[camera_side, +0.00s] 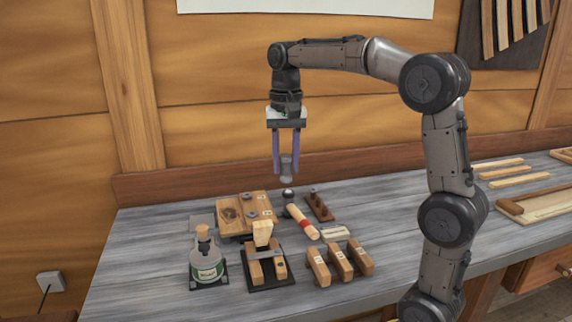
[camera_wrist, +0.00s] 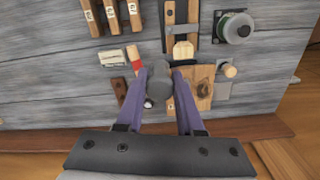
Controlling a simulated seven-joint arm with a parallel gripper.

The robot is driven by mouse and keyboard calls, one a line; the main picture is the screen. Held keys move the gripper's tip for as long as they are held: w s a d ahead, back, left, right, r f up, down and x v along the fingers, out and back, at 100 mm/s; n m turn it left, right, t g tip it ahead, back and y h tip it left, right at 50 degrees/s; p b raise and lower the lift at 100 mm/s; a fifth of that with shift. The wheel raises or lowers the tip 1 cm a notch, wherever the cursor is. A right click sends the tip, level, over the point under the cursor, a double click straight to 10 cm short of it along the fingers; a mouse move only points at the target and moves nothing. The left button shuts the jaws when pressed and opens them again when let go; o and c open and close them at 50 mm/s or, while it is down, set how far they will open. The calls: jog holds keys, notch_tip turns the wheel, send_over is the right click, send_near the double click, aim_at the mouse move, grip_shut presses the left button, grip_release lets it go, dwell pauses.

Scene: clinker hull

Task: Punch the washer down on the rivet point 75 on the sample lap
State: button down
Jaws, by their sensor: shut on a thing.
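My gripper (camera_side: 287,168) is shut on a grey metal punch-like cylinder (camera_side: 286,181) and holds it upright, well above the bench, near the back right of the wooden sample lap (camera_side: 232,214). In the wrist view the cylinder (camera_wrist: 158,86) sits between the two purple fingers. The lap (camera_wrist: 201,88) lies to the right there, partly behind a finger. It has a dark knot-like patch and small pale labels with grey dots on its right part in the side view. I cannot read 75 or tell which dot carries the washer.
The bench's left end is clear.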

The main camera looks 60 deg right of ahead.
jog(key=shift+r, duration=1)
jog(key=shift+r, duration=0.15)
jog(key=shift+w+d+r, duration=0.1)
jog(key=shift+w+r, duration=0.2)
jog(key=shift+r, duration=0.2)
jog(key=shift+w+d+r, duration=0.1)
jog(key=shift+w+r, duration=0.2)
jog(key=shift+r, duration=0.2)
jog(key=w+d+f, duration=0.2)
jog(key=w+d, duration=0.2)
jog(key=w, duration=0.3)
jog(key=w+d+f, duration=0.2)
jog(key=w+d, duration=0.1)
jog(key=w, duration=0.5)
jog(key=shift+w+d+f, duration=0.55)
jog(key=shift+w+f, duration=0.05)
jog(key=shift+f, duration=1.65)
jog(key=shift+w+d+f, duration=0.55)
jog(key=shift+f, duration=1.75)
jog(key=shift+w+d+f, duration=0.55)
jog(key=shift+w+f, duration=0.05)
jog(key=shift+f, duration=1.65)
jog(key=shift+f, duration=0.15)
jog(key=shift+f, duration=0.4)
